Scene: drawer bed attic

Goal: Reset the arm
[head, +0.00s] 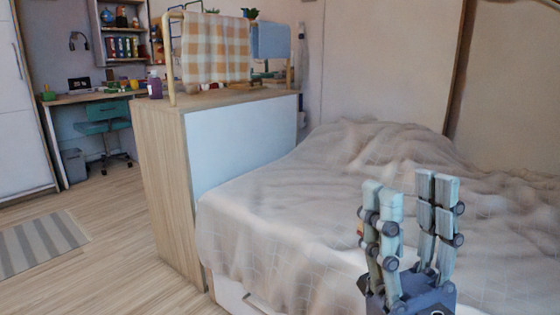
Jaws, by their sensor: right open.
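My right gripper (411,200) is at the lower right of the head view, with its fingers pointing up. Its fingers are apart and nothing shows between them. It is in front of the bed (310,215), which is covered with a rumpled light blanket. I cannot tell how far the gripper is from the blanket. My left gripper is not in view.
A wooden cabinet (165,180) stands at the bed's left, with a checked cloth (215,48) on a rack and a purple bottle (155,84) on top. A desk with a teal chair (103,118) is at the back left. The floor (115,255) at left is clear around a striped rug (38,243).

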